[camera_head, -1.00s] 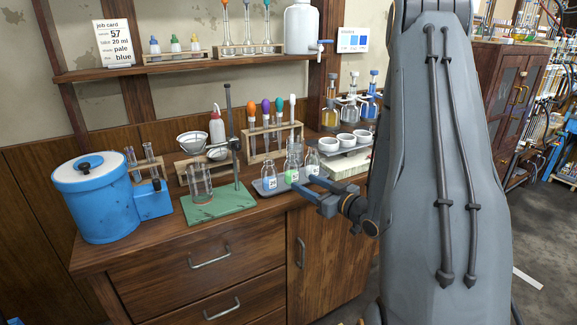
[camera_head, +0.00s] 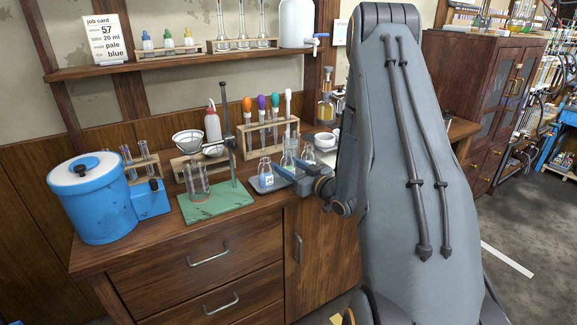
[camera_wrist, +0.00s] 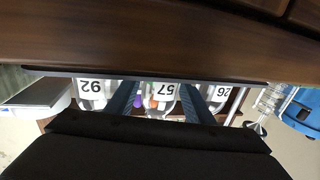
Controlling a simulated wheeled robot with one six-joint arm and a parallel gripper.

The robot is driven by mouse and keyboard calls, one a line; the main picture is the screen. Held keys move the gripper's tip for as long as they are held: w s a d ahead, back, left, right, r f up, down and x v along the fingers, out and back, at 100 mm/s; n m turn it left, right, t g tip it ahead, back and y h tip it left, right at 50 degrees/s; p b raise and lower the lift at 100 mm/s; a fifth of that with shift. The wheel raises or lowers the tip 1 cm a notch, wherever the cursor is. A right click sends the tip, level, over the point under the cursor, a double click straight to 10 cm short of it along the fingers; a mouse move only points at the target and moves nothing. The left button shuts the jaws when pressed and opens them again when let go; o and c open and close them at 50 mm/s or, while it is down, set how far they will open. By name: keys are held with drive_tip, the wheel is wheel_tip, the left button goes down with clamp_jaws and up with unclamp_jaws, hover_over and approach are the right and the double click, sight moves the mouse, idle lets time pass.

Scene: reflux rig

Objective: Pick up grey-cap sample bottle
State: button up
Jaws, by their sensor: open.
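Small clear sample bottles stand on a grey tray (camera_head: 256,189) on the bench. My gripper (camera_head: 287,168) is open and low at the tray, reaching in from the right. In the wrist view, which is upside down, the fingers (camera_wrist: 158,88) lie on either side of the middle bottle (camera_wrist: 158,93), whose label seems to read 57. Another labelled bottle (camera_wrist: 91,92) is outside the left finger, and one more (camera_wrist: 217,94) is outside the right finger. I cannot make out a grey cap on any bottle.
A green mat (camera_head: 218,203) with a stand and beaker lies left of the tray. A rack of coloured-top tubes (camera_head: 262,140) stands behind. A blue canister (camera_head: 95,208) stands far left.

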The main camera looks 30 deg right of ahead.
drive_tip(key=x, duration=0.3)
drive_tip(key=shift+w+r+p, duration=0.1)
drive_tip(key=shift+w+p, duration=0.05)
drive_tip(key=shift+p, duration=0.2)
drive_tip(key=c, duration=0.9)
drive_tip(key=shift+r, duration=0.1)
